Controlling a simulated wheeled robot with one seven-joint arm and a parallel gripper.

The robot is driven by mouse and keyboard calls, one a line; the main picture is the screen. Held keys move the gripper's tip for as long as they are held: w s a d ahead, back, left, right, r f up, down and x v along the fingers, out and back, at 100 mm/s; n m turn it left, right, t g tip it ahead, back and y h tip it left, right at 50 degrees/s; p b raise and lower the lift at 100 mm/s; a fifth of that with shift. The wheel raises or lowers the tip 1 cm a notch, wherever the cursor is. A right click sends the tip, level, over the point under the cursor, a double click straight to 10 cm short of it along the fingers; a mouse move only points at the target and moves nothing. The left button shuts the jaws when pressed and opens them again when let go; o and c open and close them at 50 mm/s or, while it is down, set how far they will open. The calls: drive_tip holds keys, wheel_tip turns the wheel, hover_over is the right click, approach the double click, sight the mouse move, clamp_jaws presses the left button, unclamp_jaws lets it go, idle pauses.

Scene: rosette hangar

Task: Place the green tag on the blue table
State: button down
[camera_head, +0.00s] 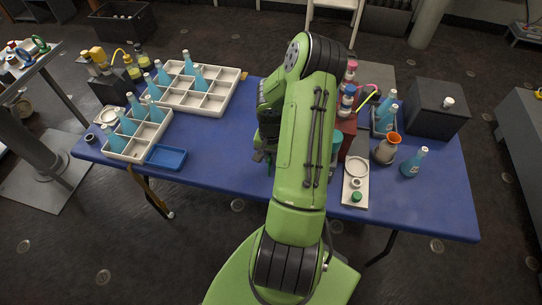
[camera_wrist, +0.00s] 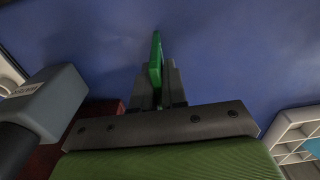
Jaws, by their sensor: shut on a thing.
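The blue table (camera_head: 226,138) stands in front of me, with bare surface below my gripper. My gripper (camera_wrist: 158,84) is shut on the green tag (camera_wrist: 156,58), which sticks out past the fingertips. In the wrist view the blue tabletop (camera_wrist: 230,50) fills the background. In the head view my gripper (camera_head: 263,153) is over the middle of the table, mostly hidden behind my green arm. I cannot tell whether the tag touches the table.
White divided trays (camera_head: 222,103) with blue bottles and a blue tray (camera_head: 166,157) stand at left. At right are a white tray (camera_head: 355,199), a brown vase (camera_head: 385,152), a blue flask (camera_head: 414,163) and a dark box (camera_head: 437,112). Bare table lies left of my arm.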

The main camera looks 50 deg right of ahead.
drive_tip(key=shift+f, duration=0.2)
drive_tip(key=c, duration=1.2)
unclamp_jaws()
drive_tip(key=shift+o, duration=0.2)
drive_tip(key=shift+r, duration=0.1)
wheel_tip(320, 180, up, 13)
drive_tip(key=p, duration=0.3)
drive_tip(key=w+a+r+n+t+h, duration=0.1)
drive_tip(key=w+a+r+n+h, duration=0.15)
drive_tip(key=a+r+n, duration=0.7)
drive_tip(key=s+a+r+n+t+y, duration=0.1)
drive_tip(key=s+a+r+n+t, duration=0.1)
drive_tip(key=s+a+r, duration=0.3)
drive_tip(key=s+a+r+n+t+y, duration=0.1)
drive_tip(key=s+a+r, duration=0.4)
drive_tip(key=a, duration=0.8)
drive_tip(key=shift+s+a+r+n+t, duration=0.15)
drive_tip(key=shift+a+r+n+t, duration=0.15)
drive_tip(key=shift+r+n+t, duration=0.4)
